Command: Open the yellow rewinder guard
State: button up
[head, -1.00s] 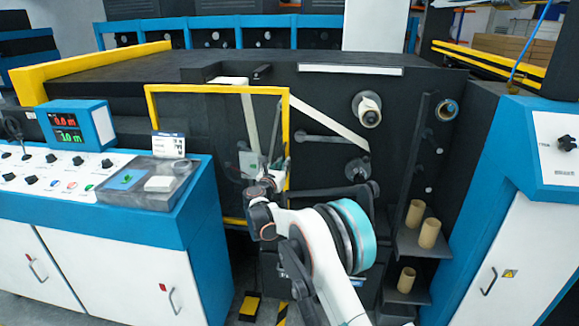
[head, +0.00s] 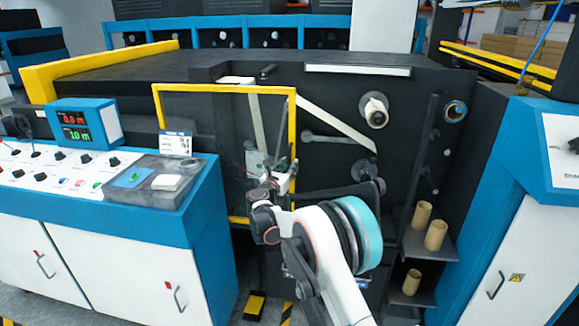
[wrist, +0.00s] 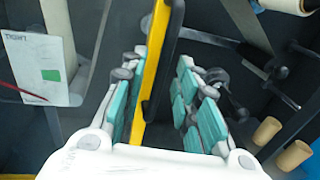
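The yellow-framed guard (head: 292,120) is a clear panel in front of the dark machine face and looks closed. Its right upright runs between my gripper's fingers in the wrist view (wrist: 154,75). A black handle (wrist: 160,60) lies along that upright's right side. My gripper (wrist: 160,95) is open, with teal pads on both sides of the upright and handle. The left pads are close to the yellow bar; I cannot tell if they touch. A gap shows on the right side. In the head view my gripper (head: 283,174) is at the guard's right edge, partly hidden by my arm.
A control console (head: 130,215) stands at the left. Rollers (head: 373,110) and a pale web (head: 338,126) are right of the guard. Cardboard cores (head: 436,235) stand on shelves at the lower right, beside a blue-and-white cabinet (head: 520,210).

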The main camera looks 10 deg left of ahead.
jog(key=s+a, duration=0.2)
jog(key=s, duration=0.8)
jog(key=shift+s, duration=0.15)
